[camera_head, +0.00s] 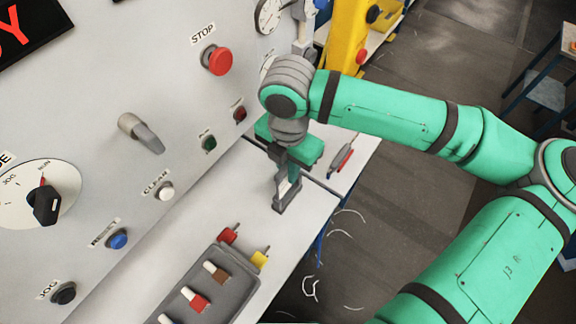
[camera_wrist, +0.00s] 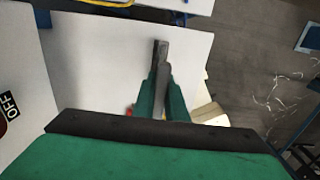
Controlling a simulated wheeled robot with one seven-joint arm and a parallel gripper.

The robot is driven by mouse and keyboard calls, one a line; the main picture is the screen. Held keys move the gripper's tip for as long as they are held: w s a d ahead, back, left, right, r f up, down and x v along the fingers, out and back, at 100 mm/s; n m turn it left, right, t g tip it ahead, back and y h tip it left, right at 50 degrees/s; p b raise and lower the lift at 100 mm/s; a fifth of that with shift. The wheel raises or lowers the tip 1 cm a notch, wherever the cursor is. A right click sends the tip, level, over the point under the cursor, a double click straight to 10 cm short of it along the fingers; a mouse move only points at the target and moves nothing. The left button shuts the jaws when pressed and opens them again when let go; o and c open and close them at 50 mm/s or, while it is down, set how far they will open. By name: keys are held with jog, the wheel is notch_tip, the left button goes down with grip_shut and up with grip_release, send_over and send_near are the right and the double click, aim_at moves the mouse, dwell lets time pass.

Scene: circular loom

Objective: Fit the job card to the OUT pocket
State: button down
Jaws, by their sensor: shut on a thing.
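My gripper (camera_head: 284,200) points down over the white ledge beside the machine panel in the head view, its fingers shut. A thin pale sliver (camera_head: 282,187) shows between the fingers; it looks like the job card, mostly hidden by them. In the wrist view my gripper (camera_wrist: 161,52) has its dark fingertips close together over the white surface, and the card cannot be made out there. I cannot pick out the OUT pocket in either view.
The panel carries a red STOP button (camera_head: 218,60), a grey lever (camera_head: 141,132) and several smaller buttons. A grey tray (camera_head: 243,291) with coloured pieces stands on the white ledge (camera_head: 206,224). A red-handled tool (camera_head: 343,158) lies near the ledge's right edge. A yellow frame (camera_head: 347,38) stands behind.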

jog(key=shift+f, duration=1.45)
jog(key=c, duration=1.7)
grip_release()
jog(key=shift+r, duration=0.1)
notch_tip(320, 180, up, 11)
jog(key=shift+f, duration=0.15)
